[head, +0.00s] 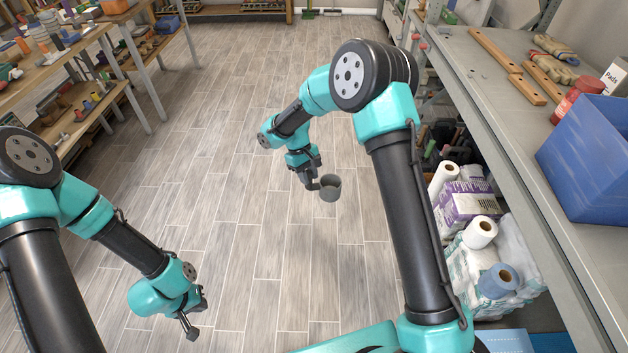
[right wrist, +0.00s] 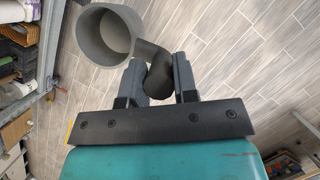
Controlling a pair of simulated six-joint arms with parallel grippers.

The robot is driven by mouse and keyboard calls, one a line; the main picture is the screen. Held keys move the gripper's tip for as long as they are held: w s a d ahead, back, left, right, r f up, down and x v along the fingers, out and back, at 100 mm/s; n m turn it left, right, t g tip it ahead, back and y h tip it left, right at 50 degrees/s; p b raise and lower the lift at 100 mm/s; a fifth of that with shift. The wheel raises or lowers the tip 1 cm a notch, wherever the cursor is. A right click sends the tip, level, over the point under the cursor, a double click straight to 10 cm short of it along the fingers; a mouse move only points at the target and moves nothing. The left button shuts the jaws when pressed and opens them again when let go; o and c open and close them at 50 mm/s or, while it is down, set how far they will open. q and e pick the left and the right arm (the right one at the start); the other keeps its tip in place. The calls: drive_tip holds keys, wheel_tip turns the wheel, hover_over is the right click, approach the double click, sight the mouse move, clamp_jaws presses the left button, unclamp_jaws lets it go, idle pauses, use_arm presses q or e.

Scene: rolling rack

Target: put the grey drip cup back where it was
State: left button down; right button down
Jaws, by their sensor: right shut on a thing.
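The grey drip cup (head: 330,188) is held in the air over the wooden floor, in the middle of the head view. My right gripper (head: 311,185) is shut on its stub handle. In the right wrist view the cup (right wrist: 104,36) shows its round open rim, and the handle sits between the two fingers (right wrist: 158,82). The cup touches nothing else that I can see. My left gripper (head: 190,326) hangs low at the lower left, empty; its finger opening is too small to judge.
A grey metal rack (head: 500,132) stands at the right, with a blue bin (head: 590,160) and wooden bars (head: 495,50) on top. Paper rolls (head: 480,232) and packs fill its lower shelf. A wooden workbench (head: 92,42) is at the upper left. The floor between is clear.

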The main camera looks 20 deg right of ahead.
drive_tip(key=s+a+r+n+t+h, duration=0.1)
drive_tip(key=s+r+n, duration=0.3)
drive_tip(key=r, duration=0.6)
drive_tip(key=s+a+r+n+t, duration=0.1)
drive_tip(key=s+a+r+n, duration=0.2)
drive_tip(key=r, duration=0.8)
drive_tip(key=s+a+r+n+t+h, duration=0.1)
drive_tip(key=s+r+n, duration=0.4)
drive_tip(key=r, duration=0.6)
drive_tip(key=shift+s+a+n+t+h, duration=0.3)
drive_tip(key=shift+s+a+t, duration=0.25)
drive_tip(key=shift+s, duration=0.7)
